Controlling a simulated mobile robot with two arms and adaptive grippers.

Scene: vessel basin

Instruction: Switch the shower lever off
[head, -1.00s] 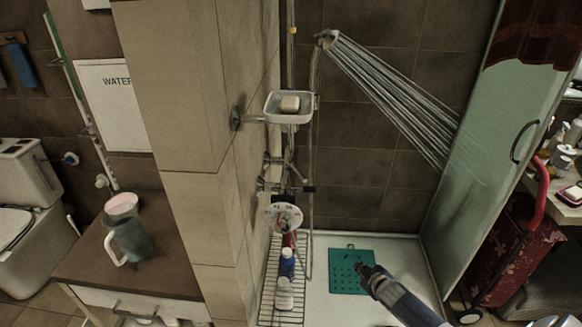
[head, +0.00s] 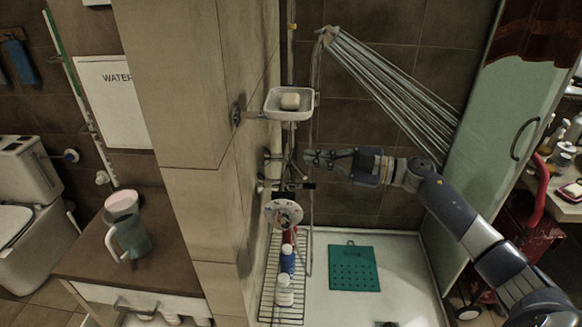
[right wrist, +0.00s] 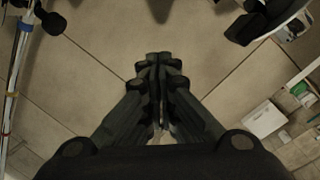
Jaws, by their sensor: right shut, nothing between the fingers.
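Water streams from the shower head (head: 328,37) at the top of the riser pipe, down and to the right. The shower fitting (head: 270,186) is on the tiled wall below the soap dish, with a dark-ended part (head: 308,187) sticking out to the right. I cannot clearly make out the lever's position. My right gripper (head: 312,157) is shut and empty, level with the fitting and just right of the pipe, pointing left. In the right wrist view its fingers (right wrist: 160,62) are together against a tiled wall. My left gripper is out of view.
A soap dish (head: 289,106) with soap juts out above the gripper. A green mat (head: 354,268) lies on the shower tray. A glass panel (head: 478,160) stands right.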

